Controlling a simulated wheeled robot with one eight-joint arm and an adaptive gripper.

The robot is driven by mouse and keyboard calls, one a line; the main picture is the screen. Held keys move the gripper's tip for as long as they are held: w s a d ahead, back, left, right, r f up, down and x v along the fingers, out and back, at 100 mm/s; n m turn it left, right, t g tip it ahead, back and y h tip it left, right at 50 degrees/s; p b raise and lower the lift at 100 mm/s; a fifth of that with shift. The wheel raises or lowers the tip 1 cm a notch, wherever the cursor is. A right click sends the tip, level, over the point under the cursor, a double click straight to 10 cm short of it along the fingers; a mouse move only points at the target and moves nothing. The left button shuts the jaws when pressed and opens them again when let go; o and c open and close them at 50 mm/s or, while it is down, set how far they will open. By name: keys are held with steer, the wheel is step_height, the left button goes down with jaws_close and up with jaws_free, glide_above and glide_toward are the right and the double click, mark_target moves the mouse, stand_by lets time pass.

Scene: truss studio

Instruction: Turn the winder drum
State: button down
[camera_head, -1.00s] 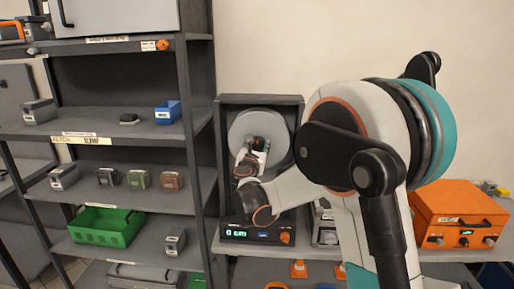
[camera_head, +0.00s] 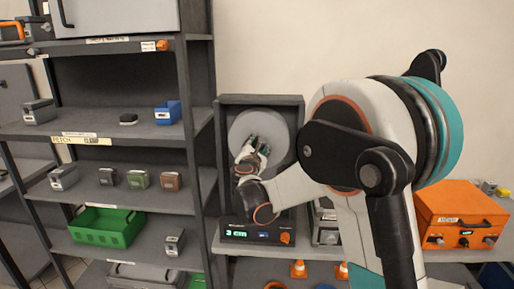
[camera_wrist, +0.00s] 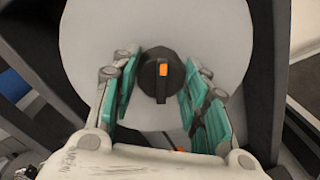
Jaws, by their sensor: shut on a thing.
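The winder drum (camera_head: 278,128) is a pale grey disc in a dark upright housing (camera_head: 297,105). In the wrist view the drum (camera_wrist: 155,25) fills the upper middle. A black knob (camera_wrist: 147,82) with an orange mark sits near its centre. My gripper (camera_wrist: 160,76) has its teal fingers on both sides of the knob and is shut on it. In the head view my gripper (camera_head: 252,148) covers the drum's middle and hides the knob. The display (camera_head: 236,233) below the drum reads 3 cm, beside an orange dial (camera_head: 285,238).
A dark shelf rack (camera_head: 183,110) with small blocks and a green bin (camera_head: 95,235) stands close on the left. An orange case (camera_head: 455,215) sits on the bench at the right. Small orange cones (camera_head: 298,269) are below.

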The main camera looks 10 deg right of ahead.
steer(key=m, duration=0.5)
steer(key=shift+r, duration=0.1)
steer(key=m+y, duration=0.1)
steer(key=m, duration=0.5)
steer(key=shift+d, duration=0.1)
steer(key=m, duration=1)
steer(key=shift+d+m+t+y, duration=0.1)
steer(key=shift+m+t+y, duration=0.2)
steer(key=shift+m+y, duration=0.1)
steer(key=shift+s, duration=0.1)
steer(key=c, duration=0.9)
jaws_free()
